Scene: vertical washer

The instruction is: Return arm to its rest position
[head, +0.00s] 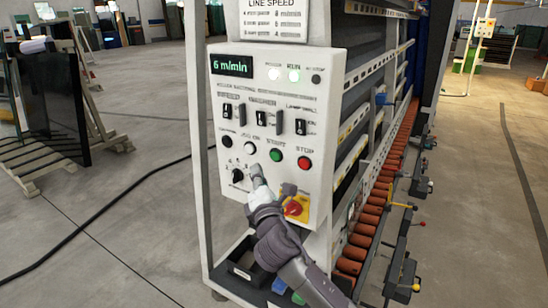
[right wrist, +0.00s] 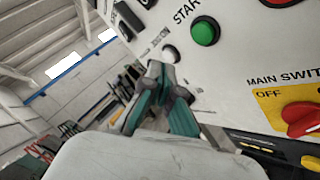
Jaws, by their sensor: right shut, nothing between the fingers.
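The white control panel (head: 268,115) stands upright, with a display reading 6 m/min. My right gripper (head: 257,172) is in front of its lower part, just below the white jog button (head: 250,147) and right of a black rotary knob (head: 238,175). In the right wrist view, my right gripper (right wrist: 158,70) has its fingers together, with nothing between them. Its tips are close to the white button (right wrist: 171,54); whether they touch the panel I cannot tell. My left gripper is not in view.
The green start button (head: 276,155), red stop button (head: 304,162) and red-and-yellow main switch (head: 295,208) are close to my right gripper. A roller conveyor (head: 375,208) runs behind the panel. A glass rack (head: 50,105) stands at left. The floor between is open, crossed by a black cable (head: 105,208).

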